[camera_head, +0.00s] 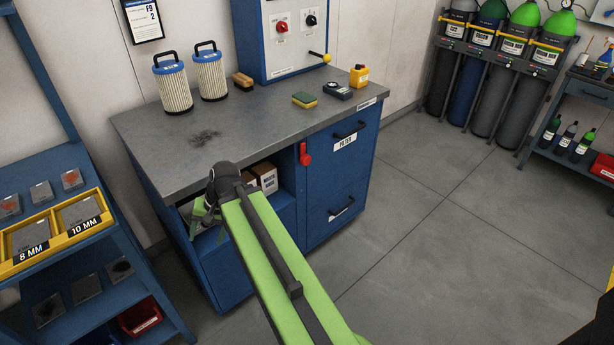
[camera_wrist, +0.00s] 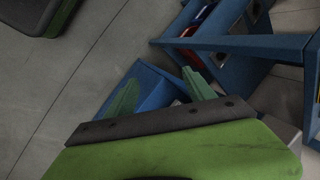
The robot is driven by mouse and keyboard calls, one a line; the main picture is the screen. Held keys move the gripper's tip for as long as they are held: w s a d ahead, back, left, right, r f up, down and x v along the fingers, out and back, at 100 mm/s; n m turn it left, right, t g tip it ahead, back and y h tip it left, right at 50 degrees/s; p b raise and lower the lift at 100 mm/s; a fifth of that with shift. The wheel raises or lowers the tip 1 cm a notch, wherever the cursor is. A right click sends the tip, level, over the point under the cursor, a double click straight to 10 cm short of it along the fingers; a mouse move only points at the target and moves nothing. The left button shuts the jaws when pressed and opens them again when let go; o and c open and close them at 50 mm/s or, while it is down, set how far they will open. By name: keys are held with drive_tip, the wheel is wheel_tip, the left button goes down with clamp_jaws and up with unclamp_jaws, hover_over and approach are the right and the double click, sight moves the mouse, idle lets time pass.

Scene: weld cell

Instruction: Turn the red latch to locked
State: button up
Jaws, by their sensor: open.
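The red latch (camera_head: 305,153) is on the front of the blue cabinet (camera_head: 340,184), at the upper left edge of the FILTER door. Its handle hangs downward, and no locked mark can be read. In the head view my gripper (camera_head: 203,208) is at the cabinet's left end, in front of the open shelf, left of and apart from the latch. My arm partly hides it there. In the wrist view my gripper (camera_wrist: 161,92) has its two green fingers spread with nothing between them. I cannot make out the latch in the wrist view.
The grey worktop (camera_head: 150,128) holds two filters (camera_head: 173,85), a brush, a sponge and small devices. A blue rack (camera_head: 125,292) with a yellow tray stands at left. Gas cylinders (camera_head: 492,95) stand at the back right. Floor (camera_head: 440,230) right of the cabinet is clear.

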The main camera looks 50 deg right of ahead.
drive_tip(key=w+d+f+m+t+y+b, duration=0.15)
drive_tip(key=d+f+m+t+b, duration=0.4)
drive_tip(key=d+m+b, duration=0.55)
drive_tip(key=m+t+h+b, duration=0.8)
drive_tip(key=m+t+b, duration=0.2)
drive_tip(key=m, duration=0.7)
approach(307, 162)
drive_tip(key=shift+g, duration=0.25)
drive_tip(key=w, duration=0.3)
drive_tip(key=w+d, duration=0.1)
drive_tip(key=w, duration=0.5)
drive_tip(key=shift+w+d+r+p, duration=0.1)
drive_tip(key=shift+d+r+p, duration=0.05)
drive_tip(key=shift+d+p, duration=0.2)
clamp_jaws()
